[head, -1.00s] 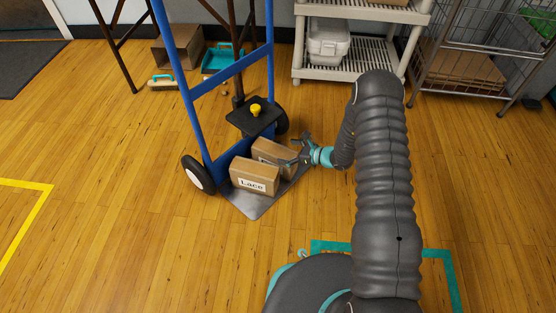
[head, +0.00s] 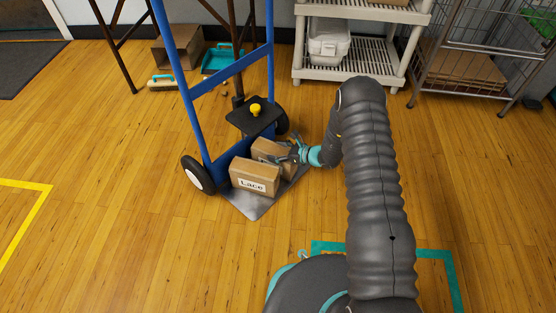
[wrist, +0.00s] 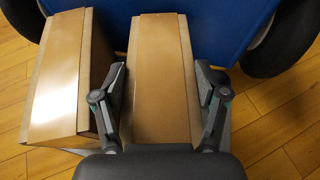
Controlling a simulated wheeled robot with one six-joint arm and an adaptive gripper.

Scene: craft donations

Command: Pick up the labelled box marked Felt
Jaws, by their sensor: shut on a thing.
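Two brown cardboard boxes stand side by side on the metal toe plate (head: 246,207) of a blue hand truck. The front box (head: 255,177) has a white label reading "Lace"; it is the left box in the wrist view (wrist: 62,75). The other box (head: 265,149) stands just behind it and is partly hidden; no label on it shows. In the wrist view this box (wrist: 160,80) is between the two fingers of my gripper (wrist: 160,108). My gripper (head: 292,153) is shut on this second box, one finger on each side. I cannot tell whether it is lifted off the plate.
The blue hand truck frame (head: 188,92) rises behind the boxes, with black wheels (head: 197,174) at its sides. A grey shelf (head: 345,66) and a wire cart (head: 470,60) stand at the back right. The wooden floor at left and front is clear.

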